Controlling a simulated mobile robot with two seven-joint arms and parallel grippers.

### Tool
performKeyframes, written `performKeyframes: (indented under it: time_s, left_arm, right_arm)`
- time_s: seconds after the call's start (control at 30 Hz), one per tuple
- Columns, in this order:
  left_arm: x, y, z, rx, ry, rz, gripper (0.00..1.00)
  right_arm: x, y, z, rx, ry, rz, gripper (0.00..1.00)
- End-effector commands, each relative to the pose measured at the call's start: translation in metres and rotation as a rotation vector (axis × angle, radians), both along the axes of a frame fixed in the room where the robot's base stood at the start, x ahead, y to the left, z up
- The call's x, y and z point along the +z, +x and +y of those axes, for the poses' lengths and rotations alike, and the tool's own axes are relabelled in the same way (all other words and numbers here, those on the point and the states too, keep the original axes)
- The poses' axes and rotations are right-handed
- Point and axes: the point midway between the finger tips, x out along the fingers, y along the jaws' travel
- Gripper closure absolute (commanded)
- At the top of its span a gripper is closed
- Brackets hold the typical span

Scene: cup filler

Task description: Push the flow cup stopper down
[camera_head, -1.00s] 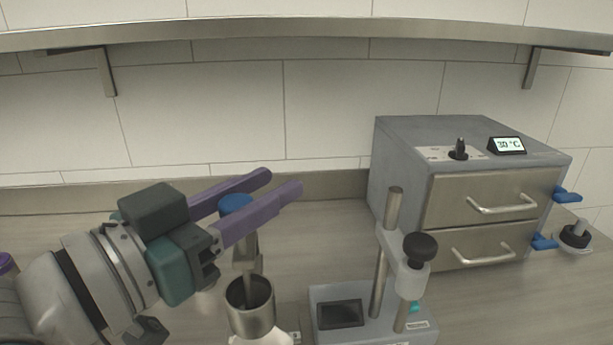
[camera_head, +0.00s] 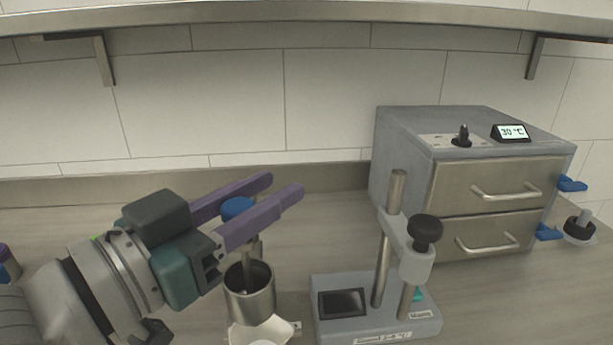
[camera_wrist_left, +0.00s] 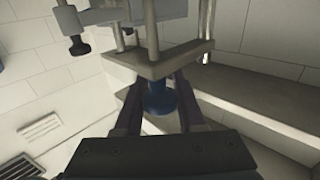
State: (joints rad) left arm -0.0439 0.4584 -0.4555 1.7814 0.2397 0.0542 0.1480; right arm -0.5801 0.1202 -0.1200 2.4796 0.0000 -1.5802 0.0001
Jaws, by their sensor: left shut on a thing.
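The flow cup (camera_head: 250,293) is an open metal cup low in the middle of the head view. The stopper's blue knob (camera_head: 237,206) sits above it, with a metal rod running down into the cup. My left gripper (camera_head: 285,186), with purple fingers, is shut on the stopper at the knob. In the left wrist view the blue knob (camera_wrist_left: 160,97) shows between the two dark fingers, below a metal plate. The stopper's lower end is hidden inside the cup. My right gripper is in neither view.
A white dish (camera_head: 262,333) is below the cup. A grey device (camera_head: 385,322) with posts, a black knob and a dark screen stands just right. A two-drawer metal box (camera_head: 497,190) reading 30 °C is behind it. A metal shelf (camera_head: 300,31) crosses the top.

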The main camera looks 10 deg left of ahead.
Motion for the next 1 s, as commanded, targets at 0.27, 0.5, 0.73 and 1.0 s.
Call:
performKeyframes:
  time_s: [0.27,0.5,0.73,1.0]
  left_arm:
    - [-0.006,-0.001,0.001,0.002,0.009,0.016,0.37]
    - [-0.004,0.0,0.001,0.002,0.007,0.012,0.31]
    - [-0.006,-0.013,0.008,0.003,0.008,0.014,0.31]
    - [-0.007,-0.057,0.032,0.002,0.009,0.017,0.31]
  right_arm:
    - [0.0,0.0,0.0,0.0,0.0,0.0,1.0]
    - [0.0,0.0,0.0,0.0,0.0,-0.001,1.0]
    - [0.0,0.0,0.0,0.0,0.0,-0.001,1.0]
    - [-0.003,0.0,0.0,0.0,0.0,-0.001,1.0]
